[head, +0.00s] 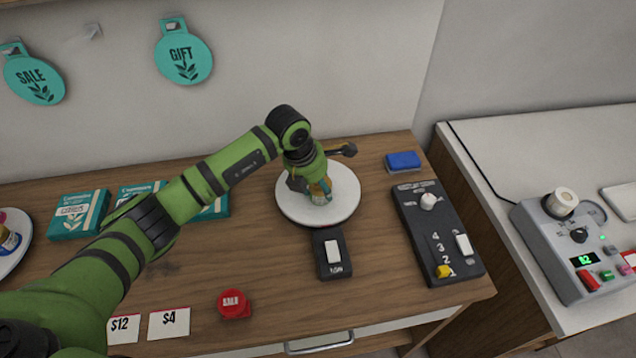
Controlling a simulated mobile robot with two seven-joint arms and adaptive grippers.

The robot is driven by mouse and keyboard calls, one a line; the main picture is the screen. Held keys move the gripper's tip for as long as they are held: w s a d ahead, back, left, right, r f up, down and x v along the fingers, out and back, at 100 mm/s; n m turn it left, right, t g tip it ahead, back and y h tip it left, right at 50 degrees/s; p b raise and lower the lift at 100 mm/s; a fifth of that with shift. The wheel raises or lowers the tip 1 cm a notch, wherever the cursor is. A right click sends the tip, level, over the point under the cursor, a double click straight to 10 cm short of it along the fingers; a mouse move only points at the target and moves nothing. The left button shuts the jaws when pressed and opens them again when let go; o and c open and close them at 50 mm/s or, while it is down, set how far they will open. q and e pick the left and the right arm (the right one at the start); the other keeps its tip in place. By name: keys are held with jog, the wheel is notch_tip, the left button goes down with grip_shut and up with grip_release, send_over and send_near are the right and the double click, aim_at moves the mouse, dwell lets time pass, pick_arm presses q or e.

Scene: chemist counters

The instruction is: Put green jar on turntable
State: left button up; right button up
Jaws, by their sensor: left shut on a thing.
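The turntable (288,213) is a round white disc on the wooden counter, with a black switch box at its front. My left gripper (318,190) is over the middle of the disc, pointing down. It is shut on the green jar (322,191), which is mostly hidden by the fingers; only a small greenish-amber part shows. The jar is at or just above the disc surface; I cannot tell whether it touches. My right gripper is out of view.
A black control panel (440,238) with knob and sliders stands right of the turntable. A blue sponge-like block (403,162) lies behind it. A red SALE button-like item (234,304) and price cards (169,323) are in front.

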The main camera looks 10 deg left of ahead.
pick_arm(q)
jog(key=o, duration=1.2)
jog(key=shift+r+p, duration=0.2)
jog(key=shift+p, duration=0.15)
jog(key=shift+a+r+b, duration=0.15)
jog(key=shift+r+b, duration=0.1)
jog(key=shift+b, duration=0.05)
jog(key=b+v, duration=0.4)
jog(key=v, duration=0.7)
jog(key=shift+s+r, duration=0.15)
